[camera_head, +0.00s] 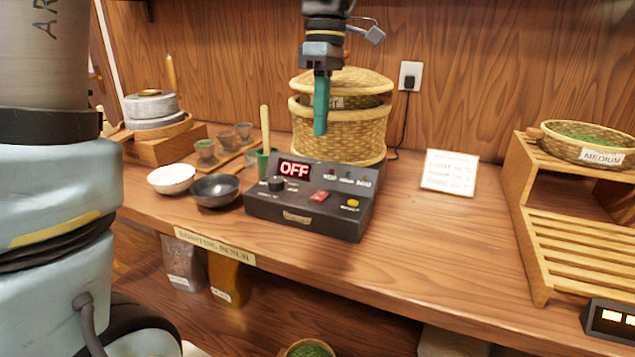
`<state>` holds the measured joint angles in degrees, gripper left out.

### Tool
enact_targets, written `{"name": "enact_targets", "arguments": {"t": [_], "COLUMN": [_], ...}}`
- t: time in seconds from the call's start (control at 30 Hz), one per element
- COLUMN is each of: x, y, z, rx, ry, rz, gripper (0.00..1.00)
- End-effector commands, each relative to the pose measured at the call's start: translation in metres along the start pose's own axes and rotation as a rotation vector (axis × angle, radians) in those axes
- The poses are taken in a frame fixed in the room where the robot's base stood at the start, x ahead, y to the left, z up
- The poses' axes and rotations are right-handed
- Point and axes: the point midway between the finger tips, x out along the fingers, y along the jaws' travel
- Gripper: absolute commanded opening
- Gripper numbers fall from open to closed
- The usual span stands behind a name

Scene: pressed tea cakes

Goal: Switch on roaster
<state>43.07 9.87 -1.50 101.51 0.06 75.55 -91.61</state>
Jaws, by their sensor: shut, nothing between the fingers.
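The roaster's control box (300,225) is a dark box on the wooden bench, with a red display (294,169) reading OFF. Its sloped top has a black knob (276,183), a red switch (319,196), a yellow button (352,203) and a row of small indicator lamps. A lidded two-tier woven basket (345,140) stands behind the box. My gripper (320,130) points down with teal fingers closed and empty. In the picture it overlaps the basket's front, above the box's back edge; its exact depth is hard to tell.
A white bowl (171,179) and a dark bowl (215,190) stand left of the box. A white card (449,172) stands to its right. A slatted wooden rack (570,235) with a basket labelled MEDIUM (588,152) is at far right.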

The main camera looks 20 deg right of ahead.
Motion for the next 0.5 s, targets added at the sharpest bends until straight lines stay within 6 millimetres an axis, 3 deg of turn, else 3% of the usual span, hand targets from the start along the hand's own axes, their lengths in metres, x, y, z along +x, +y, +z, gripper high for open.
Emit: {"name": "enact_targets", "arguments": {"t": [0.3,0.5], "x": [0.066,0.099], "y": [-0.001,-0.001], "z": [0.0,0.0], "rx": [-0.001,0.0], "ry": [0.0,0.0], "rz": [-0.006,-0.004], "gripper": [0.0,0.0]}}
